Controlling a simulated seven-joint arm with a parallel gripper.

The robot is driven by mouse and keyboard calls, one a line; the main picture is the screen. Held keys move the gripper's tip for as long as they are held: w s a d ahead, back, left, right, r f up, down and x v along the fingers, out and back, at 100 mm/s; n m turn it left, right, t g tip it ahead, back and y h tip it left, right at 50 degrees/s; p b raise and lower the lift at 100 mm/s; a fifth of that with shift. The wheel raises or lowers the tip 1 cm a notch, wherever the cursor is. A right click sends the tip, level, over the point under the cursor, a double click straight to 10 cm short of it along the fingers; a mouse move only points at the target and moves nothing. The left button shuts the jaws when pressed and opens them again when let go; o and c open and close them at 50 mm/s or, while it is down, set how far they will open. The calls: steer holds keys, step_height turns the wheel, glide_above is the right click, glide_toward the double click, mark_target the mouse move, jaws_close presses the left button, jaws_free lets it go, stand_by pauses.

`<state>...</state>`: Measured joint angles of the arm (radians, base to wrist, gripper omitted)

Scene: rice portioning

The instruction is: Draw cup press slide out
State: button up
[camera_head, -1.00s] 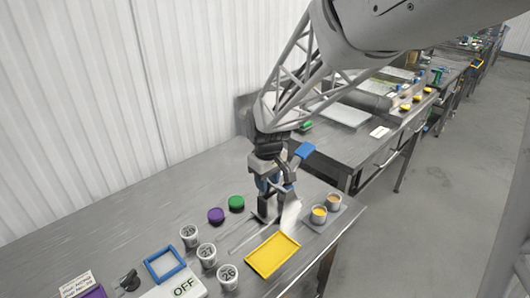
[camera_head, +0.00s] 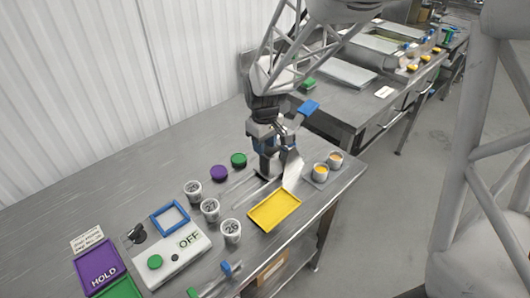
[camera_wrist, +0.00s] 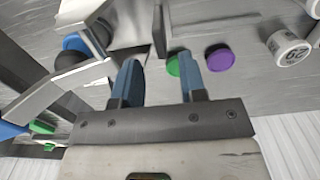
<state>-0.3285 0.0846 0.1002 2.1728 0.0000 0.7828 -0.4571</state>
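My gripper (camera_head: 268,176) points down at the far end of the near table, beside a grey upright plate (camera_head: 292,170) and behind the yellow tray (camera_head: 274,211). In the wrist view, my gripper (camera_wrist: 160,72) has two blue fingers standing apart, with no object clearly held between them. Metal parts of a fixture, including a dark bar (camera_wrist: 159,25), lie just beyond the fingertips; I cannot tell which part is the press slide. Thin rails (camera_head: 248,190) run on the table left of the gripper. The arm and gripper hide part of the fixture.
Purple (camera_head: 219,173) and green (camera_head: 238,160) lids lie left of the gripper. Numbered white cups, one marked 26 (camera_head: 231,232), stand in front. Two filled cups (camera_head: 320,172) stand right. A panel reading OFF (camera_head: 168,252) and a purple HOLD tray (camera_head: 98,268) are at left.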

mark_target(265, 156)
steer(key=shift+f, duration=2.85)
jaws_close()
